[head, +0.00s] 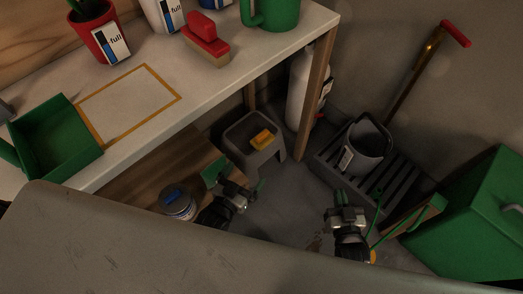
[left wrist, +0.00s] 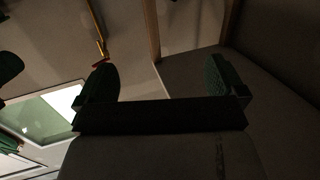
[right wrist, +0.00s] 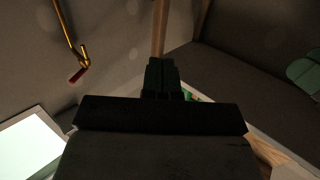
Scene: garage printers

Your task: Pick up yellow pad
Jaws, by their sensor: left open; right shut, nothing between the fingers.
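The yellow pad (head: 263,138) lies on top of a small grey stool (head: 240,135) on the floor, under the end of the workbench, in the head view. My left gripper (head: 237,180) is below and to the left of the pad in the head view, apart from it. Its two green fingers are spread with nothing between them, as the left wrist view (left wrist: 160,80) also shows. My right gripper (head: 341,196) is further right, above the floor and away from the stool. Its fingers are together and empty in the right wrist view (right wrist: 162,78). Neither wrist view shows the pad.
The workbench (head: 215,95) bears a green bin (head: 52,140), a red block (head: 205,40) and several pots. A white cylinder (head: 298,90) stands by the bench leg. A grey bucket (head: 366,145) sits on a slatted crate (head: 400,170). A green box (head: 475,220) is at right.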

